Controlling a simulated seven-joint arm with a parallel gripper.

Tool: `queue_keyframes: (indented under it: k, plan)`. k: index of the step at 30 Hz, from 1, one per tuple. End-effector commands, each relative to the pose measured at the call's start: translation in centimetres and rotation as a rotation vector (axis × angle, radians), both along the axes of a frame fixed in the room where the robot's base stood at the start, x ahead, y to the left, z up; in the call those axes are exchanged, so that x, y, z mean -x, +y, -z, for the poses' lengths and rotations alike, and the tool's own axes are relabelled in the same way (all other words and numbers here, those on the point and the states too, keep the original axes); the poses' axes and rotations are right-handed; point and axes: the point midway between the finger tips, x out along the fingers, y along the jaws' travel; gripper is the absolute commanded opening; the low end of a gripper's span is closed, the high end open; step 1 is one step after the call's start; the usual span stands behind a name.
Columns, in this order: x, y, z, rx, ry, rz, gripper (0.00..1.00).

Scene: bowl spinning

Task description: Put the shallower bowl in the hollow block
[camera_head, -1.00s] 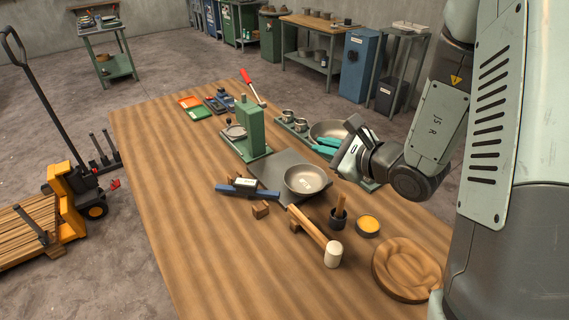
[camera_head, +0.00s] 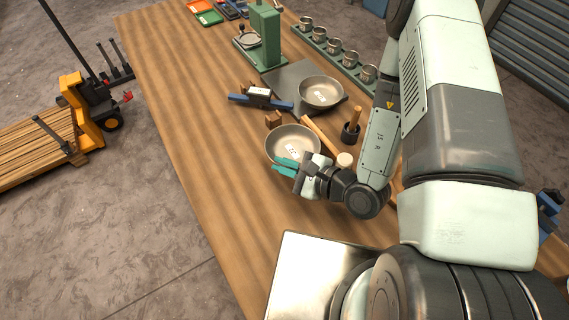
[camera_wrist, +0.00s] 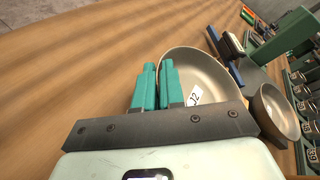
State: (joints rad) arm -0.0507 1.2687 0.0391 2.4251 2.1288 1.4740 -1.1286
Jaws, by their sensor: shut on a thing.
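My gripper (camera_head: 285,163) has teal fingers shut on the rim of a grey-beige bowl (camera_head: 289,141) with a white label. The held bowl (camera_wrist: 202,84) fills the middle of the wrist view, its wall between the fingers (camera_wrist: 158,72). It appears to be above the table; the gap is hard to judge. A second labelled bowl (camera_head: 321,90) rests on a dark plate farther back, also in the wrist view (camera_wrist: 275,110). I cannot firmly tell which bowl is shallower. The round wooden hollow block is mostly hidden behind my arm.
A mallet (camera_head: 345,160) and a dark pot with a wooden handle (camera_head: 351,132) lie close right of the held bowl. A small wooden block (camera_head: 273,119), a blue tool (camera_head: 260,99) and a green press (camera_head: 265,35) stand behind. The table's left side (camera_head: 200,130) is clear.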

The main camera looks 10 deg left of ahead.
Motion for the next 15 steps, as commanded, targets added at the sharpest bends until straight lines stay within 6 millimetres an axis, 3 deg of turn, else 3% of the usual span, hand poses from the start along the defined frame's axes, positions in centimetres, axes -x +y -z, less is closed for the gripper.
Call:
queue_keyframes:
  k: [9, 15]
  plan:
    - [0.0, 0.0, 4.1, 0.000, -0.001, -0.001, 0.00]
    - [-0.1, 0.0, 4.6, -0.001, -0.002, 0.000, 0.00]
